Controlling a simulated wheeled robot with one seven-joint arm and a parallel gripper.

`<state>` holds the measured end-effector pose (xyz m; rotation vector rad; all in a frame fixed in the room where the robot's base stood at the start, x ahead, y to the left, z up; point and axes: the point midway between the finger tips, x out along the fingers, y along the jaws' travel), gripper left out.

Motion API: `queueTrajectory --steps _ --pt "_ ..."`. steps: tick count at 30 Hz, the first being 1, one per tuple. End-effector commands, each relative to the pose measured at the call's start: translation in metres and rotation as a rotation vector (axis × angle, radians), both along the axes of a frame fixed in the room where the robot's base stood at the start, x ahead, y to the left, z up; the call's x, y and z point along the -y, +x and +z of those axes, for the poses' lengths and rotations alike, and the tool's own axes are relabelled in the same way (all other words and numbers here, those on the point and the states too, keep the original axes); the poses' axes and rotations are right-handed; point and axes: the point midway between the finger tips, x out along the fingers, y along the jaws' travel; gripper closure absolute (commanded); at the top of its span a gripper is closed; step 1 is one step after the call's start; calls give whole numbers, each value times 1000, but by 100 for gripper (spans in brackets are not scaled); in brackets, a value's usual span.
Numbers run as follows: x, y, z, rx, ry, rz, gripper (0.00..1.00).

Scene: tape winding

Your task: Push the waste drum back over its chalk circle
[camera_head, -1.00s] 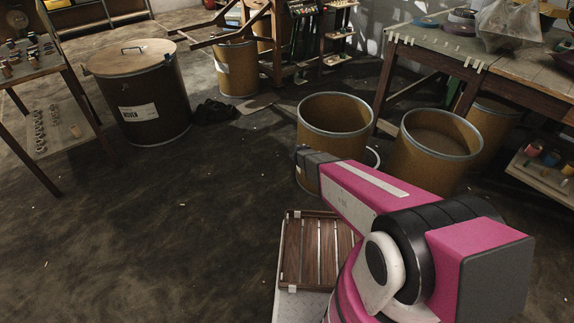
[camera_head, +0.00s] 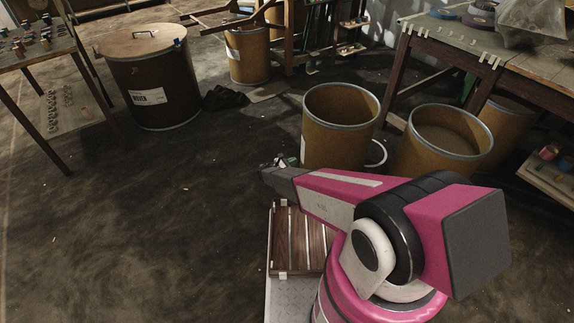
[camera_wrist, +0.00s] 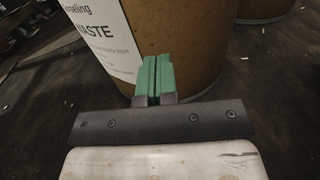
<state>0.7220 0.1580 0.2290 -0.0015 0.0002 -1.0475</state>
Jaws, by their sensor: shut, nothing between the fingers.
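The waste drum (camera_head: 342,122) is an open brown drum with a pale rim, standing upright in the middle of the head view. In the wrist view its brown side (camera_wrist: 190,35) and a white label reading "WASTE" (camera_wrist: 100,30) fill the top. A white curved line (camera_head: 382,153), apparently part of the chalk circle, shows on the floor just right of the drum; the rest is hidden. My gripper (camera_wrist: 154,60) has green fingers, closed together and empty, low in front of the drum's side beside the label. I cannot tell whether they touch it.
A second open drum (camera_head: 442,143) stands close on the right, near a workbench (camera_head: 480,62). A lidded drum (camera_head: 150,85) stands at left, beside a table (camera_head: 35,50). Dark cloth (camera_head: 222,97) lies behind. The floor at left centre is clear.

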Motion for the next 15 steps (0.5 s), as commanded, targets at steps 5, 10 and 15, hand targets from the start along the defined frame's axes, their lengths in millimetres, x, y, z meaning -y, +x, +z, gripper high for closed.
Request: queueTrajectory --steps 5,10,15 --pt "30 17 0 1 0 -3 100" --pt "52 30 0 1 0 -2 100" --pt "63 36 0 1 0 -1 100"
